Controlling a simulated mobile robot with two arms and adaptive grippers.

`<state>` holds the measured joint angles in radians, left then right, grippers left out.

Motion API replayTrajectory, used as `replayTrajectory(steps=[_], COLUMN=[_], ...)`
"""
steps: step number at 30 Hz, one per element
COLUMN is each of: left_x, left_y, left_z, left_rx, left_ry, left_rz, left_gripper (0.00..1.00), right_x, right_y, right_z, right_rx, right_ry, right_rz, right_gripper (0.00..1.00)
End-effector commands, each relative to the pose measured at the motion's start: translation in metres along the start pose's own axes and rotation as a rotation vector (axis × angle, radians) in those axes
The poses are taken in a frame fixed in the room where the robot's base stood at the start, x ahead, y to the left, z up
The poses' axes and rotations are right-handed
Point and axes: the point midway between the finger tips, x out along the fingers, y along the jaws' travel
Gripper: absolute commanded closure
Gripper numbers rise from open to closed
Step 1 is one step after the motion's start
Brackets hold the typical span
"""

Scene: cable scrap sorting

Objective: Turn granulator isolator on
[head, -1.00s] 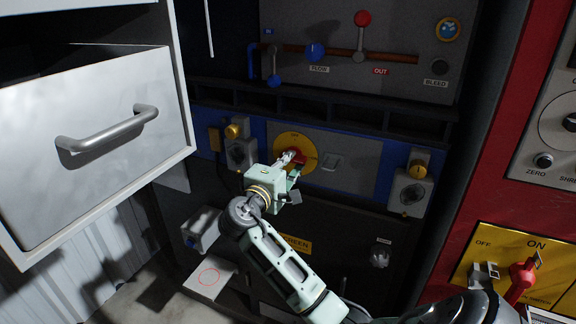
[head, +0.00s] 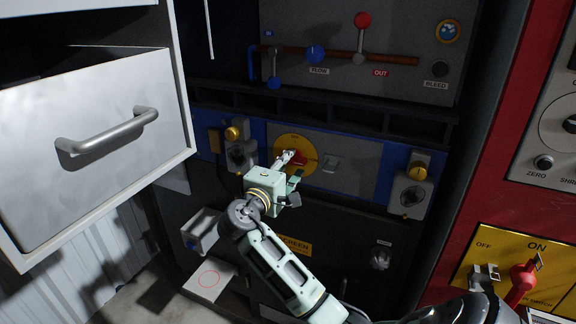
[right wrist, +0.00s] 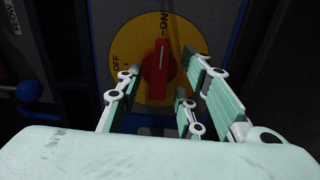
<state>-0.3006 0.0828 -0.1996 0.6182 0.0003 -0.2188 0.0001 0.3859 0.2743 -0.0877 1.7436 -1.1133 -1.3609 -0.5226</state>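A yellow round dial with a red rotary handle (head: 299,157) is set in the blue-edged panel in the middle of the head view. In the right wrist view the red handle (right wrist: 159,70) stands upright on the yellow dial (right wrist: 132,45), its upper end in line with the ON mark; OFF is at the left. I cannot read a label naming it. My right gripper (head: 291,169) is in front of the dial. Its fingers are spread with the handle between or just beyond them; contact is not clear. My left gripper is out of view.
An open drawer (head: 120,190) juts out at left. A red lever (head: 523,276) on a yellow OFF/ON plate is at lower right. Yellow-knobbed boxes (head: 411,190) flank the dial. Valve levers (head: 362,38) sit on the grey panel above.

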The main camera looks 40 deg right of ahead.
Motion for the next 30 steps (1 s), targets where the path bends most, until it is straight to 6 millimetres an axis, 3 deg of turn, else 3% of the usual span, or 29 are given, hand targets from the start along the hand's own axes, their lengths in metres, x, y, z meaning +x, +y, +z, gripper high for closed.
replayTrajectory(steps=[12,18,30], left_x=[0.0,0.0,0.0], left_y=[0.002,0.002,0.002], left_z=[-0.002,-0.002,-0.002], left_rx=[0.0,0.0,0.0], left_ry=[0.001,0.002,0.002], left_rz=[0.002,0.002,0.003], left_gripper=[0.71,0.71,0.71], right_x=[-0.079,-0.108,-0.118], right_y=[-0.002,-0.002,-0.001], right_z=[-0.001,0.0,0.0], right_rx=[0.0,-0.001,-0.001], right_ry=[0.003,0.002,0.0], right_rz=[-0.005,-0.004,-0.002], right_gripper=[0.66,0.66,0.66])
